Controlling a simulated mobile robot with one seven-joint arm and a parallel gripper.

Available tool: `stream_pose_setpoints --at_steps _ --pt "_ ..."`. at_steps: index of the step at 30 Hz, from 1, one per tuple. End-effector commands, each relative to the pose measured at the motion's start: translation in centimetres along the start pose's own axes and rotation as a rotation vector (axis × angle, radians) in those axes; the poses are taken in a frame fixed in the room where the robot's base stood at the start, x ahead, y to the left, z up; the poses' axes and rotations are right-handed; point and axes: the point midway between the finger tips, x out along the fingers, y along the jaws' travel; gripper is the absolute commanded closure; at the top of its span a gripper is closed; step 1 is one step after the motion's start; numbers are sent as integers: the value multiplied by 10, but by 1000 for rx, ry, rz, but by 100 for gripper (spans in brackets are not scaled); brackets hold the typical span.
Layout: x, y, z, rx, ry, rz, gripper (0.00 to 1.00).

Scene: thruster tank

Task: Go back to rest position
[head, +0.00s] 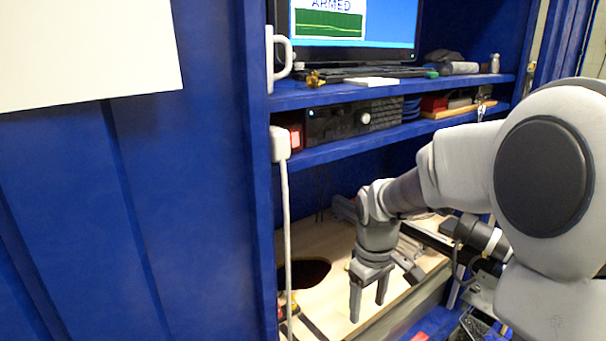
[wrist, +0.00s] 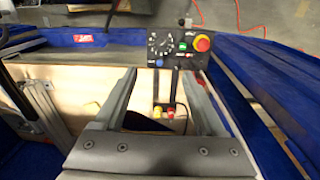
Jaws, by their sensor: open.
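My gripper (head: 368,305) hangs pointing down in the head view, above the light wooden board (head: 325,247) in the lower bay of the blue cabinet. Its two fingers are apart with nothing between them. In the wrist view my gripper (wrist: 160,80) also shows spread fingers. Beyond the fingertips there is a dark control panel (wrist: 172,48) with a dial, a green button and a red knob on a yellow base (wrist: 203,43). Red and yellow connectors (wrist: 170,112) lie lower, seen between the fingers and apart from them.
A blue cabinet wall (head: 190,200) stands close on the left. Shelves above the arm hold a monitor (head: 350,30) reading "ARMED", a keyboard (head: 345,73) and a black box-shaped device (head: 335,120). A white cable (head: 286,220) hangs at the bay's left edge. The board has a dark hole (head: 308,274).

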Motion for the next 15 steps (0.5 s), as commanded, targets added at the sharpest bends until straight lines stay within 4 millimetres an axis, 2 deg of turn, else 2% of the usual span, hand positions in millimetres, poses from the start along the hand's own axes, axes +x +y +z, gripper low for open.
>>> stream_pose_setpoints --at_steps 1,6,15 --pt "-22 -3 7 27 19 26 28" --pt "-70 -18 34 137 80 83 28" --pt "-134 -48 87 333 221 133 28"
